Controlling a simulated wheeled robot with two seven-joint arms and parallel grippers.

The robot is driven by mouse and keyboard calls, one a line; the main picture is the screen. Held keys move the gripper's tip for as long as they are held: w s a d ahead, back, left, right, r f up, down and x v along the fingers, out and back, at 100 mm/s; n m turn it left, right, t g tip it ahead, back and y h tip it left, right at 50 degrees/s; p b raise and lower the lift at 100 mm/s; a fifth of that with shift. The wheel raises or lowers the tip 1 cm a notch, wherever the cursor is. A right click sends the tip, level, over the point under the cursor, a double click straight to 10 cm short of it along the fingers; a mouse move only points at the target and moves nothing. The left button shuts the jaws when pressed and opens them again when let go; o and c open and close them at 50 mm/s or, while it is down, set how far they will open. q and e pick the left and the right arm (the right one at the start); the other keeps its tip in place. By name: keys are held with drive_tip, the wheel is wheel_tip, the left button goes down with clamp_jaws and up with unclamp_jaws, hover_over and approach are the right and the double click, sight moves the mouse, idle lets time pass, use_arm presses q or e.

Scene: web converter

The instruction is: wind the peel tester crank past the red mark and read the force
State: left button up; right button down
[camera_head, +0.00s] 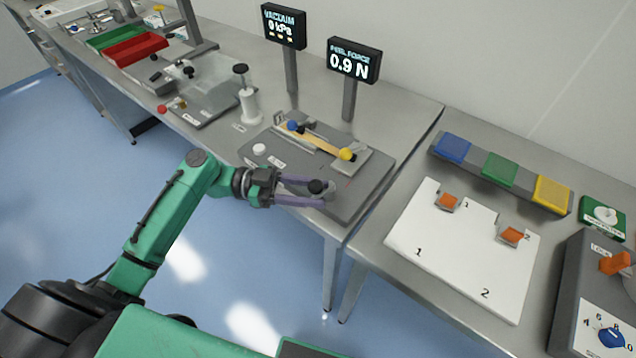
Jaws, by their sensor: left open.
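The peel tester (345,205) is a grey base plate near the front edge of the steel bench. A tan strip (320,141) lies across it, with a blue knob (293,125) at its left end and a yellow knob (347,154) at its right. The crank's black knob (317,186) sits at the front of the plate. My left gripper (322,192) is open, its purple fingers on either side of the black knob; I cannot tell if they touch it. A small red mark (349,184) shows faintly beside the crank. The peel force display (353,62) reads 0.9 N. My right gripper is not in view.
A vacuum display (284,26) reads 0 kPa. A white bottle-like post (248,103) stands left of the tester. Right of it, a second bench holds a white numbered board (465,262) with orange blocks and a coloured bin row (500,170). Red and green trays (135,48) lie far left.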

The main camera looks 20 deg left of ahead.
use_arm(q)
drive_tip(key=shift+w+d, duration=0.1)
drive_tip(key=shift+d, duration=0.25)
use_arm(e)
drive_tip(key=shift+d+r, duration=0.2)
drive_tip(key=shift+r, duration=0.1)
use_arm(q)
clamp_jaws()
